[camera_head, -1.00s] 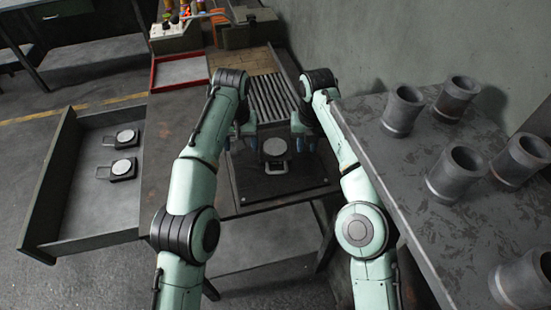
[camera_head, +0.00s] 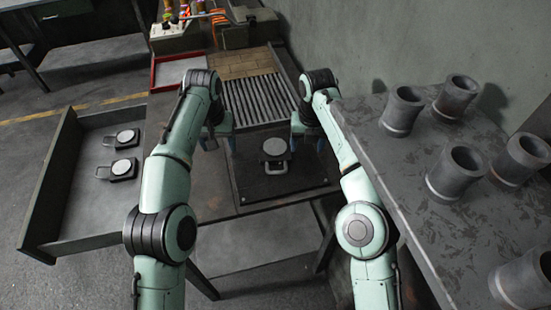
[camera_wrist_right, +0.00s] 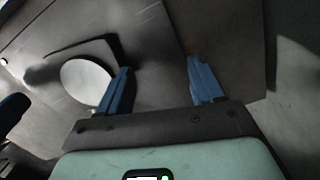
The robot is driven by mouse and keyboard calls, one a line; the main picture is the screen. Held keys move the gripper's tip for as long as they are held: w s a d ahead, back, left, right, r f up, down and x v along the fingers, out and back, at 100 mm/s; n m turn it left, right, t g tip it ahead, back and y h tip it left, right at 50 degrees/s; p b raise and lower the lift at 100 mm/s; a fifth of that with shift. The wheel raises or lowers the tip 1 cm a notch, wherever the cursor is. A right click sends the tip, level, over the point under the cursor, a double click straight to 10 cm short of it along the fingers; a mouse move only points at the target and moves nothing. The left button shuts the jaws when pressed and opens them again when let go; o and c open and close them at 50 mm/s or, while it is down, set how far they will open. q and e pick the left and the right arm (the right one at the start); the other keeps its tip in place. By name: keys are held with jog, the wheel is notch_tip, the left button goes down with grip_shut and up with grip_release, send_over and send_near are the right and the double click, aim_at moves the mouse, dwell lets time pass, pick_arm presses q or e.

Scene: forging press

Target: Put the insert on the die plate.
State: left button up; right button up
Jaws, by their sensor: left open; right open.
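An insert (camera_head: 275,147), a dark block with a round light-grey top and a loop handle, sits on the dark square die plate (camera_head: 258,183). Its round top (camera_wrist_right: 86,80) also shows in the right wrist view, left of the fingers. Two similar inserts, an upper one (camera_head: 127,137) and a lower one (camera_head: 122,168), lie in the tray at the left. My left gripper (camera_head: 219,143) is open and empty, left of the die plate. My right gripper (camera_head: 307,145) is open above the plate's right side, apart from the insert; its blue fingers (camera_wrist_right: 161,85) have nothing between them.
A grey slatted rack (camera_head: 258,100) lies behind the die plate. A red-rimmed tray (camera_head: 180,72) and a control box (camera_head: 176,38) are at the back. Several grey metal cups, one in front (camera_head: 457,172), stand on the right table (camera_head: 430,225). The left tray (camera_head: 85,215) has bare room in front.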

jog(key=d, duration=0.7)
pick_arm(q)
jog(key=shift+a, duration=0.2)
pick_arm(e)
jog(key=shift+a, duration=0.2)
